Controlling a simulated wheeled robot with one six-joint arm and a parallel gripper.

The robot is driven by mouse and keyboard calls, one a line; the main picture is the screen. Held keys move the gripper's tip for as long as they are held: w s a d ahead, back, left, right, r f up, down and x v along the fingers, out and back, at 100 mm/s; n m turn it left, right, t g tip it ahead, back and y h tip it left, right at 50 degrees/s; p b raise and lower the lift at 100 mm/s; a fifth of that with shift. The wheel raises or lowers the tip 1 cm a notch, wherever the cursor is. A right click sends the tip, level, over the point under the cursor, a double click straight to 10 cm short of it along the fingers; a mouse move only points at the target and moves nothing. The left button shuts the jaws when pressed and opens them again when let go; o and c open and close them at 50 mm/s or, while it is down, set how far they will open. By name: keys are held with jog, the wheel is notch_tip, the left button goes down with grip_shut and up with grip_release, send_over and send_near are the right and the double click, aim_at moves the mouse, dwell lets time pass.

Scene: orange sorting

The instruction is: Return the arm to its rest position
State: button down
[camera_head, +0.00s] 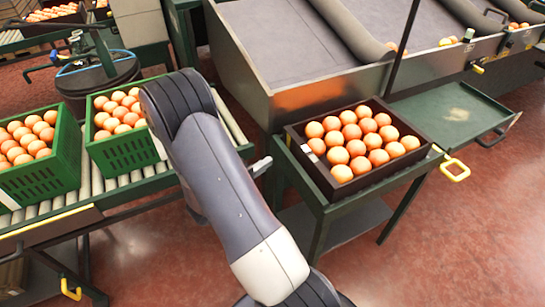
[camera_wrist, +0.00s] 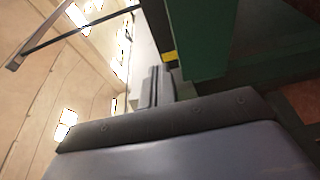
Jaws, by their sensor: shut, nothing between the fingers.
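My arm (camera_head: 225,180) reaches up from the bottom of the head view and bends over near the middle. Its dark elbow end covers the right edge of a green crate. The small light-grey tip of my gripper (camera_head: 261,166) shows just right of the arm, between the conveyor and the stand with the dark tray. It is shut and empty; most of it is hidden behind the arm. In the wrist view, a grey-blue part with a dark band, which looks like my own arm, fills the bottom.
A dark tray (camera_head: 367,186) of oranges sits on a green stand, right of my arm. Green crates (camera_head: 40,180) of oranges stand on the roller conveyor (camera_head: 120,183) at left. A grey sorting chute (camera_head: 290,55) rises behind. Open floor (camera_head: 450,245) lies at lower right.

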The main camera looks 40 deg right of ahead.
jog(key=a, duration=0.4)
jog(key=shift+s+a, duration=0.15)
jog(key=shift+s, duration=0.05)
